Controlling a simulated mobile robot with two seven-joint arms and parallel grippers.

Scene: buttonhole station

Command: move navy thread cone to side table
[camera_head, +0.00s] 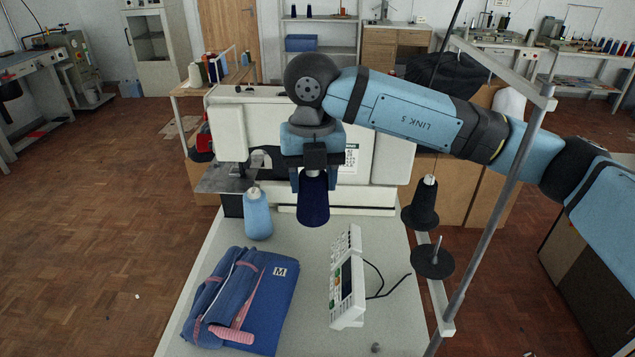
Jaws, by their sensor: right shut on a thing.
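The navy thread cone (313,204) is held upright in my right gripper (314,178), whose fingers close around its upper part. The cone hangs in front of the white sewing machine (385,160), over the grey worktop (215,285); I cannot tell how high above it. My right arm reaches in from the right. My left gripper is not in view. A small wooden table (178,92) with several thread cones stands behind the machine on the left; I cannot tell whether it is the side table.
A light blue cone (257,214) stands left of the held cone. A folded blue garment (262,290) and a control panel (347,280) lie on the worktop. On the right are a black cone (424,203), an empty spool holder (433,262) and a metal pole (487,215).

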